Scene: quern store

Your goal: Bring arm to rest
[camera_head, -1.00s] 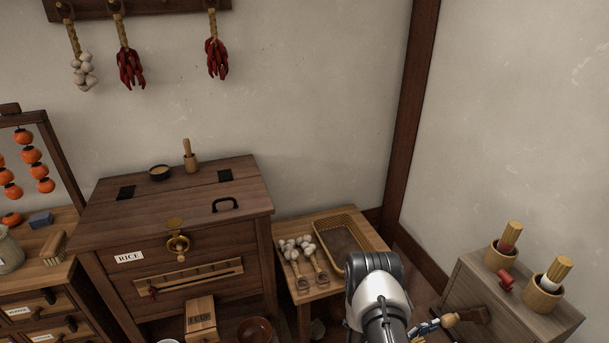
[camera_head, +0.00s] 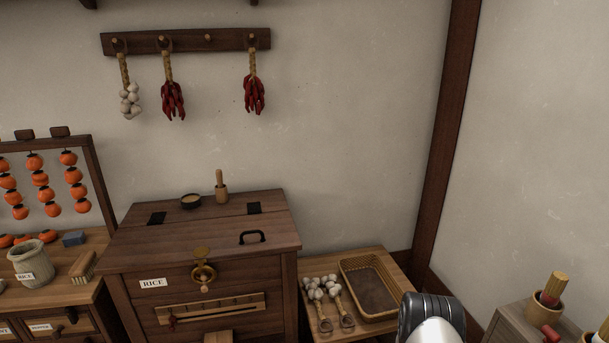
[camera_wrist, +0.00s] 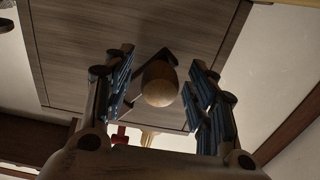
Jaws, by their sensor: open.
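My gripper (camera_wrist: 160,95) is open in the wrist view, its two blue-padded fingers standing apart. A round wooden knob or handle end (camera_wrist: 160,85) shows between the fingers; I cannot tell its distance, and the fingers do not visibly touch it. In the head view only a dark and white part of my arm shows at the bottom edge, right of centre, and my gripper is out of that frame.
A rice chest (camera_head: 200,235) stands left of my arm. A low table (camera_head: 318,264) bears garlic braids (camera_head: 327,299) and a wicker tray (camera_head: 352,264). A grey-brown cabinet (camera_head: 508,323) with brush pots stands at the right. The wall above is clear between hanging chillies (camera_head: 254,95) and the post.

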